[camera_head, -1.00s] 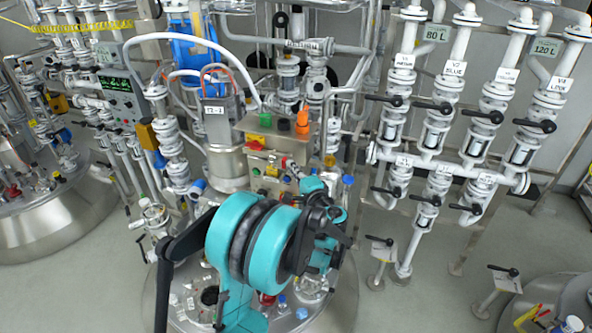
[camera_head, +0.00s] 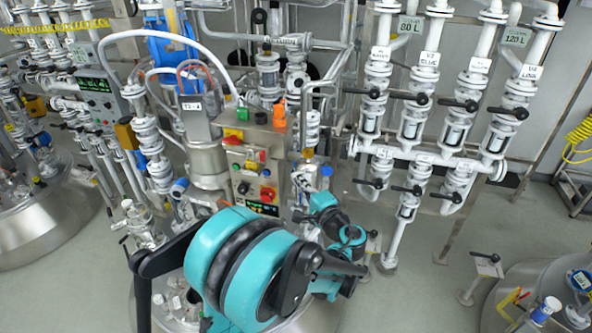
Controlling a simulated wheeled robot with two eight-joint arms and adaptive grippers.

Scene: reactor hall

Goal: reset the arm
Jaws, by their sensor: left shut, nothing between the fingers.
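My left arm, teal and black, fills the lower middle of the head view, with its big elbow rings in front. My left gripper (camera_head: 334,217) is at the far end of the arm, small and partly covered by its own links. It is shut and empty, in front of and a little right of the control box (camera_head: 243,160). It appears apart from the box and the pipes. My right gripper is not in the view.
A steel vessel top lies under my arm, mostly hidden. White valve pipes with black handles (camera_head: 458,104) stand at the right. Another vessel (camera_head: 502,290) is at the lower right. Grey floor (camera_head: 415,290) between them is free.

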